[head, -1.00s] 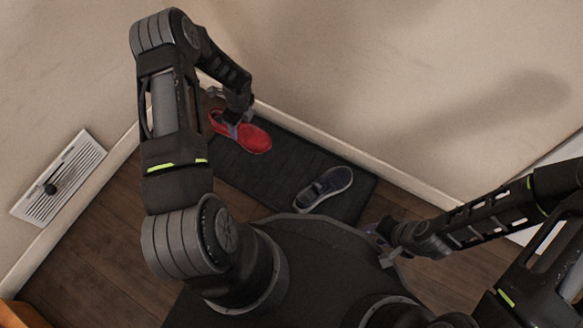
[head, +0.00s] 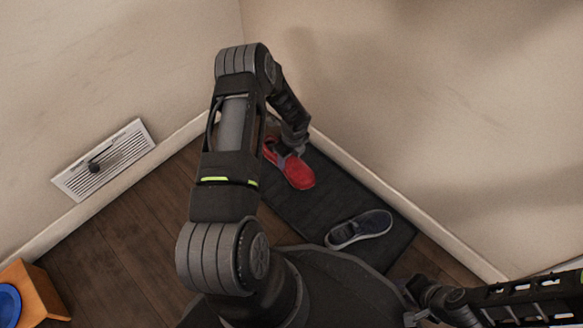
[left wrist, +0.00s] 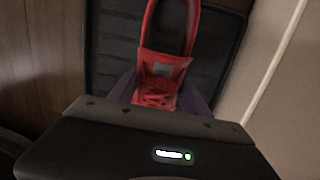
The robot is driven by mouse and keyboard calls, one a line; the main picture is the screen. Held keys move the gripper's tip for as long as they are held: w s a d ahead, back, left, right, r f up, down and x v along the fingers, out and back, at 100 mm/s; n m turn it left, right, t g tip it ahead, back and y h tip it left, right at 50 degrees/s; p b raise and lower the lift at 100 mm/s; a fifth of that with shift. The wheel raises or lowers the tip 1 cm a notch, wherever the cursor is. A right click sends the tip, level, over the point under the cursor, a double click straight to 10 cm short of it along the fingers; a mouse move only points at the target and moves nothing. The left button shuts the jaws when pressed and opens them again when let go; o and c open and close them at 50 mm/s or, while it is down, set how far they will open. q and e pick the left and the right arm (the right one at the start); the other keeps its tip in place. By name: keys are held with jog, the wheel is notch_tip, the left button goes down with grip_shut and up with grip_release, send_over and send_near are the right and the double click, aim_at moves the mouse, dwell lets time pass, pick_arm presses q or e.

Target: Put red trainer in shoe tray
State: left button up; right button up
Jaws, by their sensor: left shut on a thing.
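The red trainer (head: 298,174) is at the far left end of the dark shoe tray (head: 318,205) in the head view. My left gripper (head: 284,156) is shut on it. In the left wrist view, the red trainer (left wrist: 165,68) sits between the fingers, with the dark ribbed tray (left wrist: 112,50) below. I cannot tell whether the shoe touches the tray. A dark navy shoe (head: 362,228) lies at the tray's near right end. My right gripper (head: 422,314) is partly visible at the bottom edge, away from the shoes; its jaws are unclear.
Walls meet in a corner behind the tray, and a pale baseboard (head: 350,172) runs along its far side. A white wall vent (head: 105,160) is on the left. A wooden box with a blue bowl (head: 10,303) is at lower left. The wooden floor (head: 120,235) left of my arm is clear.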

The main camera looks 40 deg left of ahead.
aim_at(289, 163)
pick_arm(q)
jog(key=shift+f+b, duration=0.9)
jog(key=shift+f, duration=0.9)
jog(key=shift+f, duration=0.15)
jog(key=o, duration=1.6)
jog(key=shift+o, duration=0.2)
jog(key=shift+r, duration=0.6)
notch_tip(289, 163, up, 11)
jog(key=d+p, duration=0.1)
jog(key=p, duration=0.4)
jog(key=shift+d, duration=0.25)
